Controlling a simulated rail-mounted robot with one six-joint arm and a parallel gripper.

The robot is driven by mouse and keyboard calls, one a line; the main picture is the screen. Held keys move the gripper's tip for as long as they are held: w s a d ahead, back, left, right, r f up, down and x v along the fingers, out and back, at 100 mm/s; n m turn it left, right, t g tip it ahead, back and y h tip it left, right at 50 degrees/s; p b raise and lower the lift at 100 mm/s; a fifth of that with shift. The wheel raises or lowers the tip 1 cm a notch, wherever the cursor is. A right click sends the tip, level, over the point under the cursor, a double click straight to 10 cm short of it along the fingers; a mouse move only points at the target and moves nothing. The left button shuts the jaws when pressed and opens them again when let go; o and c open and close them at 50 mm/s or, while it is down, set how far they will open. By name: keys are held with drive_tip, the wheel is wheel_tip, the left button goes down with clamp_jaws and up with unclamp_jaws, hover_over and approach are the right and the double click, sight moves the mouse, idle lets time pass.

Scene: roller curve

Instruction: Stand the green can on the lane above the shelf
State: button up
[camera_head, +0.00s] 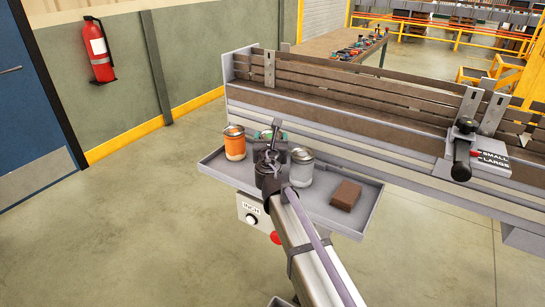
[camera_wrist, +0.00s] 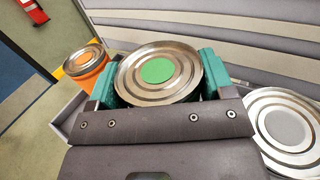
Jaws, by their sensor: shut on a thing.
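The green can, a metal can with a green disc on its lid (camera_wrist: 157,71), sits between the two teal fingers of my gripper (camera_wrist: 158,82). The fingers are shut on its sides. In the head view my gripper (camera_head: 272,141) is over the grey shelf (camera_head: 313,213) and hides most of this can. I cannot tell whether its base touches the shelf. The can looks upright. The lane (camera_head: 340,108), a brown strip with a slatted back rail, runs behind and above the shelf.
An orange can (camera_head: 235,142) stands left of my gripper and a white can (camera_head: 300,167) close on the right. A brown block (camera_head: 346,195) lies at the shelf's right. A lever clamp (camera_head: 463,150) and a SMALL/LARGE plate (camera_head: 487,162) sit along the lane's right part. The lane's left stretch is clear.

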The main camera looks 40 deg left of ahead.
wheel_tip(320, 180, down, 4)
drive_tip(key=b, duration=0.2)
drive_tip(key=shift+r+b, duration=0.15)
drive_tip(key=shift+b, duration=0.2)
drive_tip(key=shift+r+p, duration=0.3)
drive_tip(key=shift+c, duration=0.5)
drive_tip(key=shift+f, duration=0.25)
drive_tip(key=o, duration=0.8)
drive_tip(key=shift+r, duration=0.2)
drive_tip(key=shift+s+d+r, duration=0.1)
drive_tip(key=shift+s+d, duration=0.05)
drive_tip(key=shift+s, duration=0.05)
drive_tip(key=shift+o, duration=0.3)
drive_tip(key=v, duration=1.1)
drive_tip(key=shift+s+d, duration=0.1)
drive_tip(key=shift+s, duration=0.15)
